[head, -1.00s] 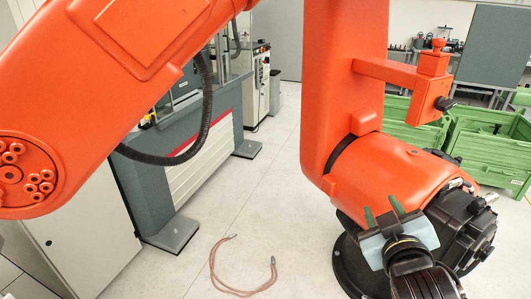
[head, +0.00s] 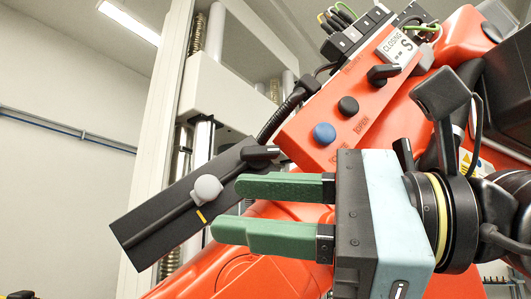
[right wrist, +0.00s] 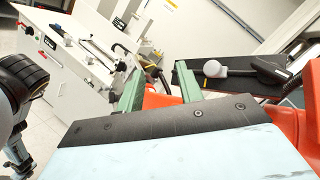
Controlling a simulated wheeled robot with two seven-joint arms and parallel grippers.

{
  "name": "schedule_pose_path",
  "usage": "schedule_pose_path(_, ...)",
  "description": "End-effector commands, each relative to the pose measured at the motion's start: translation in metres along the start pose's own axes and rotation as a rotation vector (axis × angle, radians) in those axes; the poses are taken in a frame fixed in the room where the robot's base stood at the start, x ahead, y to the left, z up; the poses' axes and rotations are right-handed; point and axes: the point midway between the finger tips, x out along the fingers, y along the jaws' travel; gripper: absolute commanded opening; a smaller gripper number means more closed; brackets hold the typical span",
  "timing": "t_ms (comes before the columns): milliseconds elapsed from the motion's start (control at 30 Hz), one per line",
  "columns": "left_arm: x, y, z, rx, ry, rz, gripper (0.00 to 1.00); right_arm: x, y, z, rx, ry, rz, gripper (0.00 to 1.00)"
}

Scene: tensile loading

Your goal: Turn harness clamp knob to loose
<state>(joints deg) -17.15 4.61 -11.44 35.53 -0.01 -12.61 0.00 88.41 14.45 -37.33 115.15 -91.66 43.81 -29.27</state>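A black plate (head: 150,225) slants across the head view. The orange panel (head: 325,118) has a black rotary knob (head: 383,73), a black button and a blue button. I cannot read which one is the harness clamp. My right gripper (head: 232,208) is open and empty, its green fingers pointing left, overlapping the plate's lower edge in the picture. In the right wrist view the ball (right wrist: 213,69) is right of the open fingers (right wrist: 158,72).
A black corrugated cable (head: 285,112) runs behind the plate and panel. A tall pale machine frame (head: 165,105) stands behind. The right wrist view shows a white cabinet (right wrist: 60,85) at left. Orange robot bodywork lies below the fingers.

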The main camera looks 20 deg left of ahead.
Motion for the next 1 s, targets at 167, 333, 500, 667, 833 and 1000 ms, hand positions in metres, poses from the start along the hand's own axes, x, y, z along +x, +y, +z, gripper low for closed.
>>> schedule_pose_path(167, 0.000, 0.000, 0.000, 0.000, -0.001, 0.000, 0.00, 0.004, -0.028, 0.007, -0.421, 0.412, -0.001, 0.36)
schedule_pose_path(333, 0.000, 0.000, 0.000, 0.000, -0.001, 0.000, 0.00, -0.016, -0.066, 0.028, -0.688, 0.737, -0.075, 0.36)
schedule_pose_path(500, 0.000, 0.000, 0.001, 0.000, -0.001, 0.000, 0.00, -0.034, -0.087, 0.048, -0.810, 0.919, -0.143, 0.36)
schedule_pose_path(667, -0.003, 0.000, 0.000, 0.000, -0.001, 0.001, 0.00, -0.036, -0.096, 0.050, -0.836, 0.968, -0.161, 0.36)
schedule_pose_path(833, -0.014, 0.000, -0.001, 0.000, -0.001, 0.001, 0.00, -0.021, -0.109, 0.034, -0.834, 0.967, -0.158, 0.36)
schedule_pose_path(1000, -0.032, 0.000, -0.002, 0.000, -0.001, 0.001, 0.00, 0.002, -0.127, 0.010, -0.832, 0.964, -0.158, 0.36)
